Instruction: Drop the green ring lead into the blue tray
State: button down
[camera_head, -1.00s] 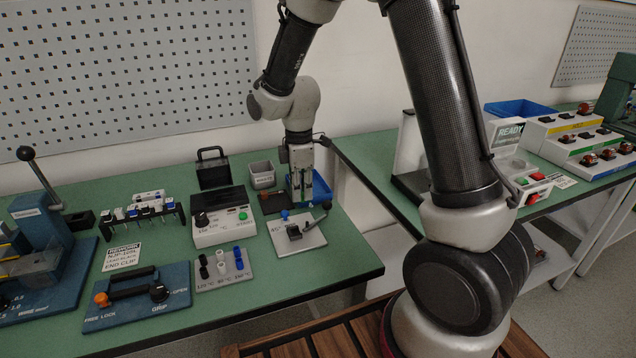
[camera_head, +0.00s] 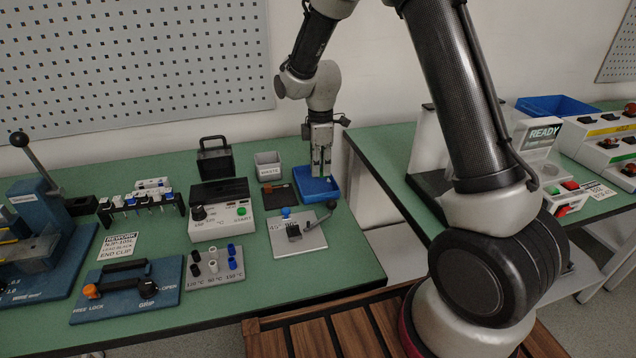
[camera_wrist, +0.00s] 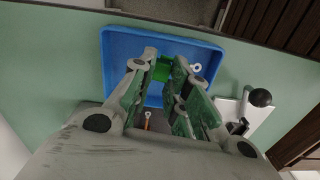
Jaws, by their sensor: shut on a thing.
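The blue tray (camera_head: 329,190) sits at the right end of the left green bench; it also shows in the wrist view (camera_wrist: 112,52). My gripper (camera_head: 321,174) points down over the tray. In the wrist view my gripper (camera_wrist: 166,76) is shut on the green ring lead (camera_wrist: 162,69), whose green body shows between the fingertips. A small pale ring (camera_wrist: 196,67) shows just right of the fingertips, against the tray; I cannot tell if it belongs to the held lead. The fingers hide part of the tray floor. The height above the tray floor is unclear.
A grey waste bin (camera_head: 268,168) stands left of the tray. A plate with a black-knobbed lever (camera_head: 300,238) lies in front of it. A control box (camera_head: 221,221) stands further left. Another blue bin (camera_head: 556,106) is on the right bench.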

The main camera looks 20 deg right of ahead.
jog(key=shift+f, duration=0.25)
jog(key=c, duration=1.3)
grip_release()
notch_tip(320, 180, up, 12)
